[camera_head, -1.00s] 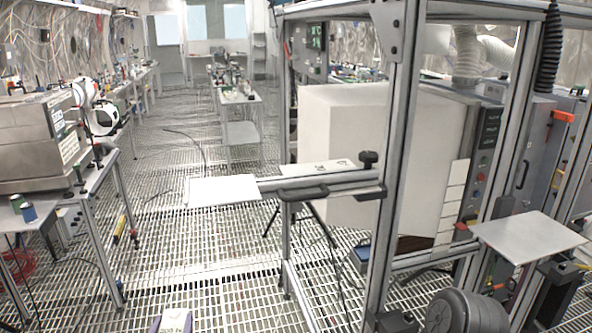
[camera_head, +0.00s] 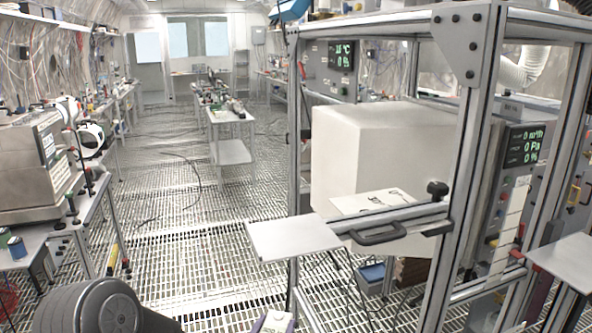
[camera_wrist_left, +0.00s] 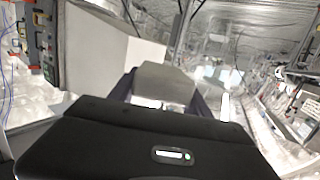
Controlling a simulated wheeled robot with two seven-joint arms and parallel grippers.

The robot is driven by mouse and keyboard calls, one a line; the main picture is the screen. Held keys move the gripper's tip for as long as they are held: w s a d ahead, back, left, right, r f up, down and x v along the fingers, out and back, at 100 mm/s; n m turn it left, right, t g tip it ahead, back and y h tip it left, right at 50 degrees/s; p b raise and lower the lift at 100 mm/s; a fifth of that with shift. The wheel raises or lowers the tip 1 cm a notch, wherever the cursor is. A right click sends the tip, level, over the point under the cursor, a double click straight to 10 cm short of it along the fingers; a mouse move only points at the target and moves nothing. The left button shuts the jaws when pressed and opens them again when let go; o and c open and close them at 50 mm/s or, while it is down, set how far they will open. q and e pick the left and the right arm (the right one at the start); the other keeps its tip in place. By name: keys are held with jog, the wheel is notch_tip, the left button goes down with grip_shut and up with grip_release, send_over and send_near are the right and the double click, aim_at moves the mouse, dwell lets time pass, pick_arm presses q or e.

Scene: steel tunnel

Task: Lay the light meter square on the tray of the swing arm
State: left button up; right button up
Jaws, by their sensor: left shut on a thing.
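My left gripper (camera_head: 273,322) shows at the bottom edge of the head view, with purplish fingers shut on a small pale block, which I take to be the light meter (camera_head: 273,325). In the left wrist view the block (camera_wrist_left: 165,80) sits between the two fingers; its underside is hidden. The swing arm (camera_head: 395,218) is a grey bar with a black handle and knob, reaching left from the frame post. Its flat pale tray (camera_head: 293,238) is at the bar's left end, bare, beyond and above my gripper in the picture. My right gripper is out of view.
A metal frame post (camera_head: 465,160) stands right of the tray, with a large white box (camera_head: 375,150) behind it. A marked pale plate (camera_head: 378,201) lies behind the bar. Another bare plate (camera_head: 570,260) is at right.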

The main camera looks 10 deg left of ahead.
pick_arm(q)
jog(key=w+a+r+n+y+p, duration=0.1)
jog(key=a+r, duration=0.4)
jog(key=r, duration=0.5)
jog(key=w+a+r+n+y+p, duration=0.1)
jog(key=a+r, duration=0.4)
jog(key=r, duration=0.5)
jog(key=w+a+r+n+y+p, duration=0.15)
jog(key=a+r, duration=0.35)
jog(key=r, duration=0.5)
jog(key=s+d+r+m+g+h, duration=0.1)
jog(key=s+d+r+m+h, duration=0.45)
jog(key=d+r, duration=0.25)
jog(key=s+d+r+m+g+h, duration=0.2)
jog(key=s+d+r+m+h, duration=0.4)
jog(key=d+r, duration=0.25)
jog(key=s+d+r+m+g+h, duration=0.1)
jog(key=s+d+m+g+h, duration=0.2)
jog(key=s+d+g+h, duration=0.1)
jog(key=s+d+h, duration=0.1)
jog(key=s+d, duration=0.1)
jog(key=shift+s+d+m+g+h, duration=0.25)
jog(key=shift+d+m+g+h, duration=0.05)
jog(key=shift+h, duration=0.1)
jog(key=shift+f, duration=0.1)
